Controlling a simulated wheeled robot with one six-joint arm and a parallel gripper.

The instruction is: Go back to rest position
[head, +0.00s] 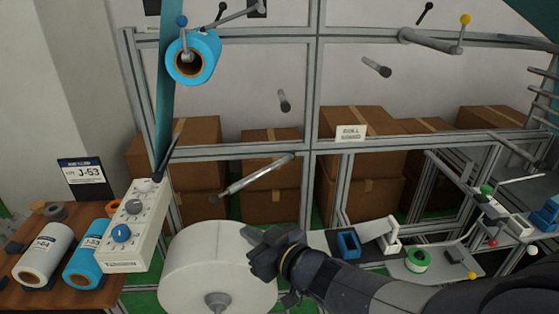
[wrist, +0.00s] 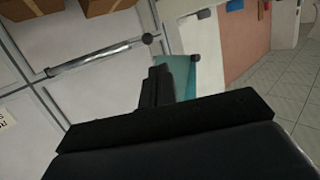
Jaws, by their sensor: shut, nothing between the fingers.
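My gripper (head: 262,250) is dark and shows at the lower middle of the head view, with my arm reaching in from the lower right. Its jaws are shut and hold nothing. It is in front of the right side of a large white roll (head: 205,262), and I cannot tell whether it touches the roll. In the wrist view my gripper (wrist: 158,85) points toward the metal frame, with a teal sheet (wrist: 185,75) beyond its fingers.
A white control box (head: 137,215) with knobs stands left of the white roll. A blue roll (head: 193,57) hangs at the upper left. A metal bar (head: 255,176) sticks out above my gripper. Cardboard boxes (head: 360,165) stand behind the frame.

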